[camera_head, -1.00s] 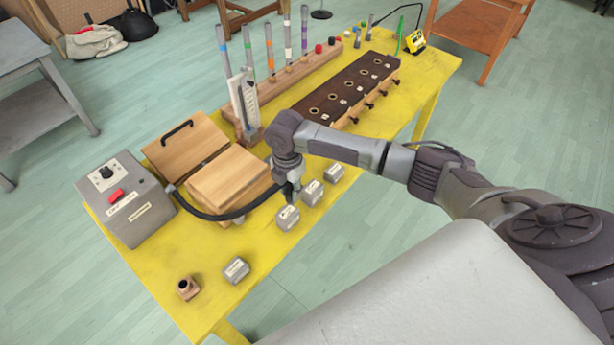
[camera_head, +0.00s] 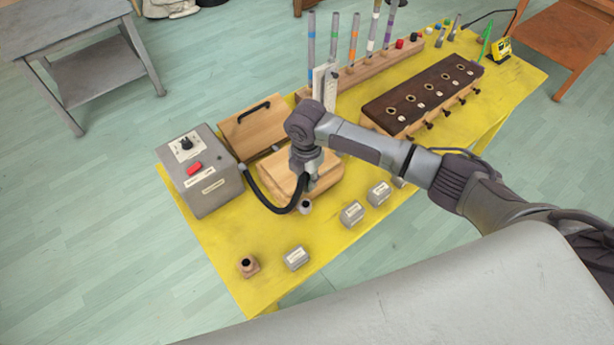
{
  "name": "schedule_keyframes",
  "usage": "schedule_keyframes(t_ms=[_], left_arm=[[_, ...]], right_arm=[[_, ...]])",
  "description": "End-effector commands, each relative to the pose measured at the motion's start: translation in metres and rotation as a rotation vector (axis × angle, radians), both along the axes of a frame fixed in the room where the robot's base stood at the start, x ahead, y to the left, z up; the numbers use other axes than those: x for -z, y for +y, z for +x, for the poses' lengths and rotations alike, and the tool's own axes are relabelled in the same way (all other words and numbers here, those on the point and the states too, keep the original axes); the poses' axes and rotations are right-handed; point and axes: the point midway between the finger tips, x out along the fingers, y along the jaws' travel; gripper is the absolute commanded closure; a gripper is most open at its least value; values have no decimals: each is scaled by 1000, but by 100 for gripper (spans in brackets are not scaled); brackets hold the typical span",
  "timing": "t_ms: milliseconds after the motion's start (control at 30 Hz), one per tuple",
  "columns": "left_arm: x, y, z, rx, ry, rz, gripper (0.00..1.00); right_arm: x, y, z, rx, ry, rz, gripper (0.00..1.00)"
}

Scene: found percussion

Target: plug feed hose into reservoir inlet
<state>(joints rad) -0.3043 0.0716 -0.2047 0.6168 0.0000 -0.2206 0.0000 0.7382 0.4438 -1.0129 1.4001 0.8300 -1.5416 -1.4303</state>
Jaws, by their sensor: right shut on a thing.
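The black feed hose (camera_head: 262,199) runs from the side of a grey control box (camera_head: 202,172), sags and curves up to my right gripper (camera_head: 309,188). My right gripper is shut on the hose near its end, above the front edge of a light wooden box (camera_head: 279,180). The hose tip is hidden by the gripper. A small grey round fitting with a dark opening, apparently the reservoir inlet (camera_head: 305,207), sits at the box front just below the gripper. I cannot tell whether the tip touches it. My left gripper is out of view.
Grey labelled blocks (camera_head: 351,214) and a small wooden block with a dark hole (camera_head: 248,266) stand along the front edge of the yellow table (camera_head: 225,235). Upright tubes (camera_head: 353,40) and a dark perforated board (camera_head: 420,93) stand farther back. The front left is mostly clear.

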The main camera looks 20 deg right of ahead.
Motion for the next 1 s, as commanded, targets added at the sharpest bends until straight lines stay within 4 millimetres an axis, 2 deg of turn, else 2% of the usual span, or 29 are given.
schedule_keyframes(t_ms=[100, 700, 1000], left_arm=[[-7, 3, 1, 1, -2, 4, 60], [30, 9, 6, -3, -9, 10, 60], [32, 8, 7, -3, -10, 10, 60]], right_arm=[[-2, 0, 0, 0, 0, 0, 100], [54, 1, 0, -1, 1, 1, 100], [58, 0, 0, -1, 0, 0, 100]])
